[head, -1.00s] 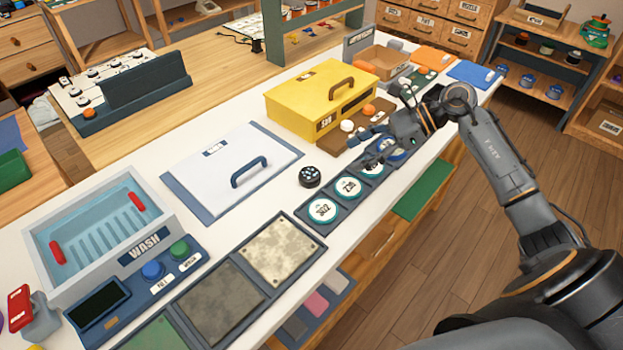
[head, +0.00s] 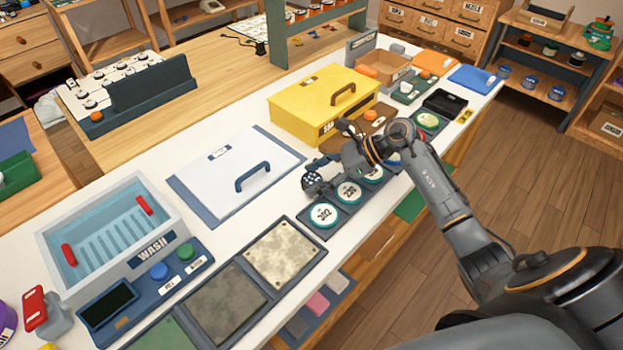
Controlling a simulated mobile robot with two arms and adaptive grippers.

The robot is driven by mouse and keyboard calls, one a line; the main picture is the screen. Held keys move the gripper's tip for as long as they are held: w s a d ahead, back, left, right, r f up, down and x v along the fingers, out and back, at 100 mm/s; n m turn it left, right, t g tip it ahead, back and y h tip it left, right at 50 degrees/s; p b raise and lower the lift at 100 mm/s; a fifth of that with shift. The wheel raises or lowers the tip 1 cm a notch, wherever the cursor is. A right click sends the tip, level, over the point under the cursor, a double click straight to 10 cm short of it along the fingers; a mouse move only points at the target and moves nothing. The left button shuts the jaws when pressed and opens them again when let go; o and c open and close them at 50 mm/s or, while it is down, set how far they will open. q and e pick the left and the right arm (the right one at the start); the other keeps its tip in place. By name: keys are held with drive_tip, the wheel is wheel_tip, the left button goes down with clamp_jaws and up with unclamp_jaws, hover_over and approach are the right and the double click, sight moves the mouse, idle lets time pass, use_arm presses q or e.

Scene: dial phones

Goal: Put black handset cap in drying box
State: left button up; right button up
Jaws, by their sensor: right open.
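The black handset cap (head: 311,181) is a small round black piece with pale holes. It rests on the white worktop, just left of the row of numbered discs. My right gripper (head: 322,173) is open and low, with its fingers right at the cap; they partly cover it, and I cannot tell whether they touch it. A yellow box (head: 298,98) with a shut lid and brown handle stands behind. A flat white lid (head: 222,180) with a blue handle lies to the left. The small labels are too blurred to show which is the drying box. My left gripper is not in view.
Numbered round discs (head: 324,214) sit in dark trays beside the cap. A grey wash basin (head: 58,236) with red grips stands at the left. Stone-like plates (head: 283,253) line the front edge. An open cardboard-coloured box (head: 384,71) stands at the back.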

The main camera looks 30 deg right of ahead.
drive_tip(key=c, duration=0.9)
drive_tip(key=shift+o, duration=0.2)
drive_tip(key=shift+d+r, duration=0.1)
